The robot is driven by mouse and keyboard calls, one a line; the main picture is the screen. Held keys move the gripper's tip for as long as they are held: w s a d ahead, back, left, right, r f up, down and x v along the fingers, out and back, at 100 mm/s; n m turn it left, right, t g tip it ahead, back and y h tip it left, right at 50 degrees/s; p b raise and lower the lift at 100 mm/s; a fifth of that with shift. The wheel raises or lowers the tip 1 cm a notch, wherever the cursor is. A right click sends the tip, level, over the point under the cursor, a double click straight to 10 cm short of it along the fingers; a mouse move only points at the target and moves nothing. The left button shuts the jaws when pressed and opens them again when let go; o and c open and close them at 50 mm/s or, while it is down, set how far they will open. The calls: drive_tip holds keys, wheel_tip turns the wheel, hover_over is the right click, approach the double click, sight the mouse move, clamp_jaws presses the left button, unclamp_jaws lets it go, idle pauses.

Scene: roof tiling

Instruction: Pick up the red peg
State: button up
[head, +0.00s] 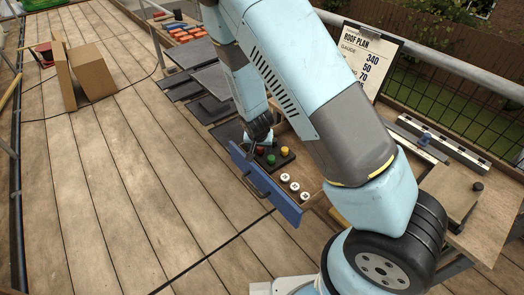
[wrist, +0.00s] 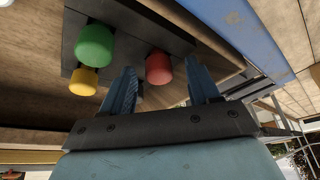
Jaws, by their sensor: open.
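The red peg (wrist: 159,68) stands in a dark block (wrist: 128,22) beside a green peg (wrist: 95,44) and a yellow peg (wrist: 83,82). My gripper (wrist: 161,76) is open. Nothing is held. In the head view my gripper (head: 250,146) is low over the block's left end, by the red peg (head: 260,149), with the green peg (head: 271,159) and yellow peg (head: 284,150) close by.
The block sits in an open drawer with a blue front (head: 265,187) and handle. Several white round caps (head: 294,186) lie at its right end. Dark tiles (head: 185,87) lie behind. A cardboard box (head: 92,75) stands on the deck, otherwise mostly clear at left.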

drive_tip(key=c, duration=1.1)
drive_tip(key=shift+r, duration=0.1)
